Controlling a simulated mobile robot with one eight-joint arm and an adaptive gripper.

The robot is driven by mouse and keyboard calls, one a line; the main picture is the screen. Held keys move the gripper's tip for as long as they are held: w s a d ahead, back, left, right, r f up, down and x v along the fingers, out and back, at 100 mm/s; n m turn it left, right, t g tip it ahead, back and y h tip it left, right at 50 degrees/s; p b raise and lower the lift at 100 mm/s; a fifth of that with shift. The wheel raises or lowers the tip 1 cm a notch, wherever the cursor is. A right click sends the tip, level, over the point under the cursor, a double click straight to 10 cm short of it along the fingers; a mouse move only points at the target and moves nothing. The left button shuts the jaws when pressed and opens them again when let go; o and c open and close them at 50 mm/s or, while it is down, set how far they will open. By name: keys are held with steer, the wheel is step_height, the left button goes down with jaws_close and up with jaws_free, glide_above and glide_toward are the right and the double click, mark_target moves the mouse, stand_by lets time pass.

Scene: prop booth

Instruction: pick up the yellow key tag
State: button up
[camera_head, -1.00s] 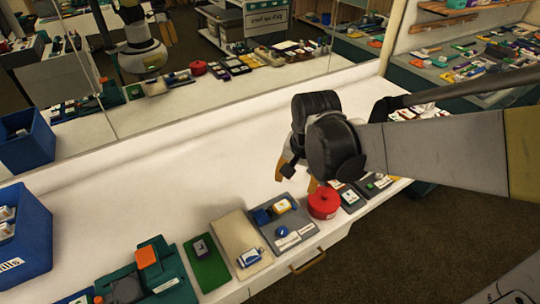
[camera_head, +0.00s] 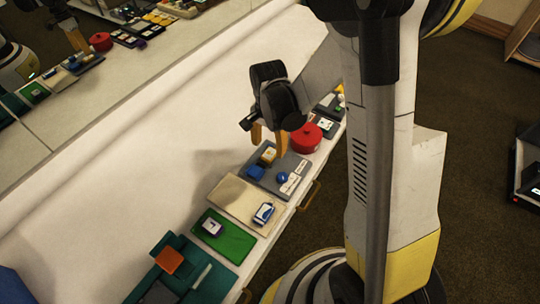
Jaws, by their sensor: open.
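The yellow key tag (camera_head: 268,155), a small yellow piece with a white face, appears to lie on the grey tray (camera_head: 268,185) at the front edge of the white counter. On that tray it sits beside a blue block (camera_head: 256,172) and a blue ball (camera_head: 281,178), with white labels (camera_head: 290,184) in front. My gripper (camera_head: 268,138) points down with its two orange fingers apart and empty. In the picture the fingertips are just above the tag. I cannot tell the exact height between them.
A red lidded pot (camera_head: 305,138) stands close to the right of my gripper. A beige mat (camera_head: 236,199) and a green mat (camera_head: 233,240) with small items lie to the left, then a teal tray with an orange block (camera_head: 169,260). The counter behind is bare, backed by a mirror.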

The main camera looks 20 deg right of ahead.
mark_target(269, 154)
step_height(269, 154, down, 4)
steer(key=shift+f+b, duration=0.25)
steer(key=shift+b, duration=0.8)
steer(key=shift+r, duration=0.1)
steer(key=shift+c, duration=0.4)
steer(key=c, duration=1)
steer(key=shift+c, duration=0.4)
steer(key=shift+r, duration=0.1)
